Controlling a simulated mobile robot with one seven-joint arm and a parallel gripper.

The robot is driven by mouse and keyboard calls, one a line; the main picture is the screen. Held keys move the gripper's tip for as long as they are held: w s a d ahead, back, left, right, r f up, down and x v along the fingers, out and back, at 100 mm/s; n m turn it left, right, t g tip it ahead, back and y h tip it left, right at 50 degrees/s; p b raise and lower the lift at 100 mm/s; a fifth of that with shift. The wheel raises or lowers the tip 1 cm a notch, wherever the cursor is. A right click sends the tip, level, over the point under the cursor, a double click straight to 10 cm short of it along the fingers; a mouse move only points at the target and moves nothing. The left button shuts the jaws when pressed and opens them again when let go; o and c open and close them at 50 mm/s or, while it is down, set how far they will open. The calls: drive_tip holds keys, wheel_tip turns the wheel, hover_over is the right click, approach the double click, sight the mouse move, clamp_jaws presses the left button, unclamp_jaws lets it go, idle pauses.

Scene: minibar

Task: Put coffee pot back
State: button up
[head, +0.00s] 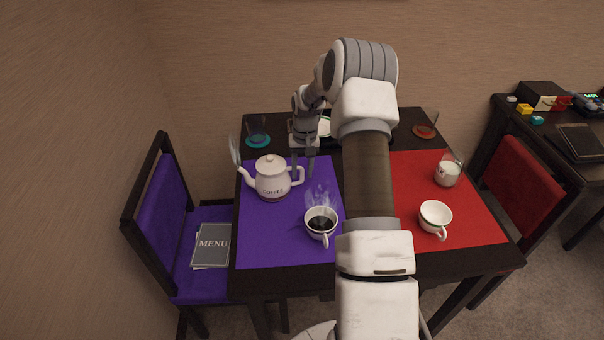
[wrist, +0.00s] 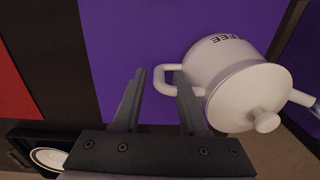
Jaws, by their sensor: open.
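The white coffee pot (head: 271,178), marked COFFEE, stands upright on the purple placemat (head: 280,246), with steam at its spout. Its handle points right, toward my gripper. My gripper (head: 303,176) points down at the handle and is open. In the wrist view, the pot (wrist: 228,80) lies to the right, and the gripper fingers (wrist: 158,88) are apart with the pot's handle (wrist: 170,79) at the right finger. I cannot tell whether they touch. A dark tray with a white round piece (head: 324,127) at the table's back is partly hidden by my arm; it also shows in the wrist view (wrist: 48,158).
A steaming coffee cup (head: 321,224) stands on the purple mat. Glasses on coasters stand at back left (head: 257,134) and back right (head: 426,127). Chairs flank the table.

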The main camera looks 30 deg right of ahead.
drive_tip(key=r, duration=1)
drive_tip(key=shift+s+d+r+p, duration=0.15)
drive_tip(key=shift+d+r+p, duration=0.05)
drive_tip(key=shift+r+p, duration=0.1)
drive_tip(key=s+a+r+n+t+h, duration=0.1)
drive_tip(key=s+a+r, duration=0.5)
drive_tip(key=r, duration=0.3)
drive_tip(key=s+a+r+n+t, duration=0.1)
drive_tip(key=s+a+r, duration=0.55)
drive_tip(key=r, duration=0.25)
drive_tip(key=s+a+r+n+t+p, duration=0.1)
drive_tip(key=s+a, duration=0.3)
drive_tip(key=s, duration=0.5)
drive_tip(key=s+a+r+n+t+p, duration=0.1)
drive_tip(key=s+a+r+t, duration=0.1)
drive_tip(key=s, duration=0.8)
drive_tip(key=shift+a+r+n, duration=0.3)
drive_tip(key=shift+a+r, duration=0.3)
drive_tip(key=shift+a, duration=0.5)
